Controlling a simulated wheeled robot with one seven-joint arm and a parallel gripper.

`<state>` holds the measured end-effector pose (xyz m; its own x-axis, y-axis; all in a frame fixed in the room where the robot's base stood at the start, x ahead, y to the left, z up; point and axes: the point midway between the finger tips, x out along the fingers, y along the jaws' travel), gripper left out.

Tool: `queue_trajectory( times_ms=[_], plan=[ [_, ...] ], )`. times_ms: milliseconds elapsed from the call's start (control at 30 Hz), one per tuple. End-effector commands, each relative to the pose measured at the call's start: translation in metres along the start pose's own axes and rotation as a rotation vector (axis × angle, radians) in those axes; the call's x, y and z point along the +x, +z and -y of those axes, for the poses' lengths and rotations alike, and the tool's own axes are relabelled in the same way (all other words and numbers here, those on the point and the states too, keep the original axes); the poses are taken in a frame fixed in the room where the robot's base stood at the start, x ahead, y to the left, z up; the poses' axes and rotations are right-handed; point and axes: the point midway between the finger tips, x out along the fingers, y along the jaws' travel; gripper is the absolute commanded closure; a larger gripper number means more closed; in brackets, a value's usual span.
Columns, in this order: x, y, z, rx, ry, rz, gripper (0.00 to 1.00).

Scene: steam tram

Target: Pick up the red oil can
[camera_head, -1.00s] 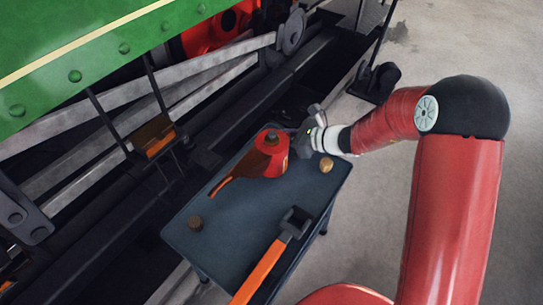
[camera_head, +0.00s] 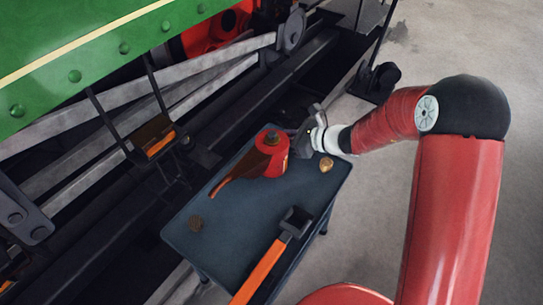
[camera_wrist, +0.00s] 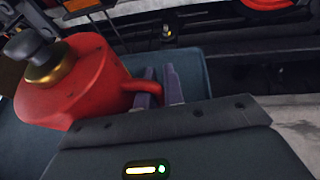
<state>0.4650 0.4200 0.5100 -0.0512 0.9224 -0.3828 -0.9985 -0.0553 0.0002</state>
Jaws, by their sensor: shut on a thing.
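The red oil can (camera_head: 271,155) is at the far end of a small dark table, with its long brownish spout pointing down-left. It shows large at the left of the wrist view (camera_wrist: 85,85), with a black knob and brass collar on top. My gripper (camera_head: 298,146) is at the can's right side. In the wrist view its two fingers (camera_wrist: 160,85) are close together at the can's red loop handle, shut on it. The can's underside is hidden, so I cannot tell whether it touches the table.
Open floor (camera_head: 370,215) lies to the right.

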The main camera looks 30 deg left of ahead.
Motion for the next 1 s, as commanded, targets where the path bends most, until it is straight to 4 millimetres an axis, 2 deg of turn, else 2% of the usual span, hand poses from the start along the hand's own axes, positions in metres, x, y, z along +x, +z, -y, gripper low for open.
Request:
queue_trajectory(
  times_ms=[767, 1000],
  plan=[
    [0.0, 0.002, 0.0, 0.0, 0.0, 0.002, 1.0],
    [-0.005, 0.014, 0.001, -0.002, -0.001, 0.004, 1.0]
  ],
)
